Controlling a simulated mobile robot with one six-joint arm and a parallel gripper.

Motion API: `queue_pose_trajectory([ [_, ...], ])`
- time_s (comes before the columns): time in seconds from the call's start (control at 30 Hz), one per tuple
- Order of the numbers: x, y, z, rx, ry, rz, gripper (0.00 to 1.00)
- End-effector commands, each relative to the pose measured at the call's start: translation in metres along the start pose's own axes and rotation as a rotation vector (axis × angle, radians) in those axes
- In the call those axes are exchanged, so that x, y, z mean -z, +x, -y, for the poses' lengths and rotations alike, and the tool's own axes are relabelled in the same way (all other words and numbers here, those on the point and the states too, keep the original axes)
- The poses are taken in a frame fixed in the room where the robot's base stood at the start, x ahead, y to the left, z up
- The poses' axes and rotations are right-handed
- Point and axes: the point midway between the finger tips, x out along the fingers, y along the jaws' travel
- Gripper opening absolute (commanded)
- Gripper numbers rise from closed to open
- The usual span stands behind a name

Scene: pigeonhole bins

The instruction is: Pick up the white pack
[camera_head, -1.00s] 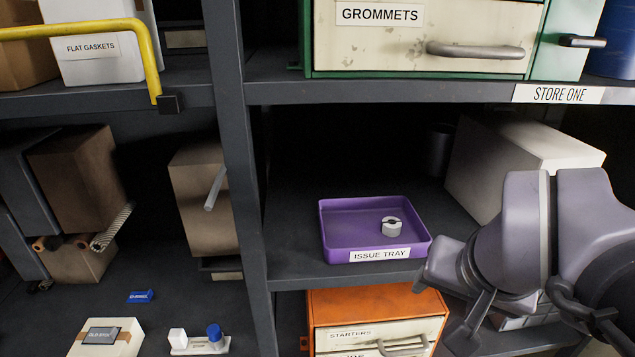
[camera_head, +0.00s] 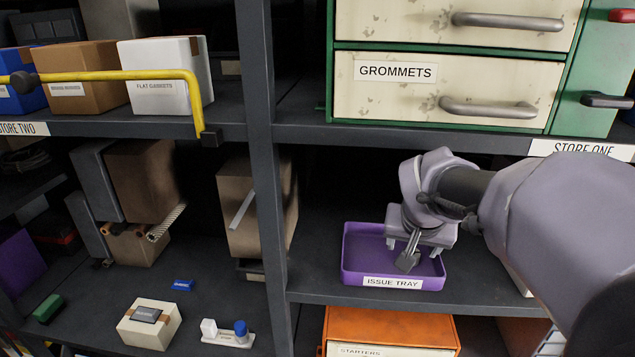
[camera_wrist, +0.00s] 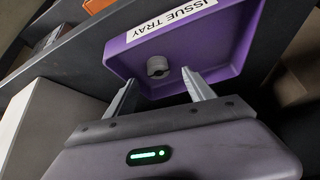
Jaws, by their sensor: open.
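A cream-white pack (camera_head: 140,333) with brown bands lies on the lower left shelf in the head view, with a grey block (camera_head: 146,314) on top of it. It is the thing that best fits the white pack; its label is unreadable. My gripper (camera_head: 408,255) is well to its right, at the purple issue tray (camera_head: 352,274). In the wrist view my gripper (camera_wrist: 160,84) is open, its fingers apart and pointing into the tray (camera_wrist: 125,55).
A dark upright post (camera_head: 268,200) stands between the tray and the left bay. A white-and-blue item (camera_head: 228,333), a blue piece (camera_head: 183,285) and a green block (camera_head: 47,308) lie near the pack. A yellow bar (camera_head: 110,78) crosses the upper left shelf. An orange drawer unit (camera_head: 390,328) sits below the tray.

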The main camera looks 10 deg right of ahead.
Motion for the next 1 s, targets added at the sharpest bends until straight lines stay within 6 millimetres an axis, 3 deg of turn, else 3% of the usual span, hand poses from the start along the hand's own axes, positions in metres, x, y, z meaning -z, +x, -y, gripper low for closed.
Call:
queue_pose_trajectory([
  [0.1, -0.002, 0.026, -0.004, -0.001, 0.001, 0.004, 0.63],
  [0.2, -0.001, 0.039, -0.003, 0.0, 0.001, 0.003, 0.63],
  [0.43, 0.0, 0.041, -0.003, 0.001, 0.001, 0.002, 0.63],
  [0.77, -0.001, 0.041, -0.003, 0.001, 0.001, 0.002, 0.0],
  [1.0, 0.0, 0.041, -0.003, 0.001, 0.0, 0.001, 0.0],
])
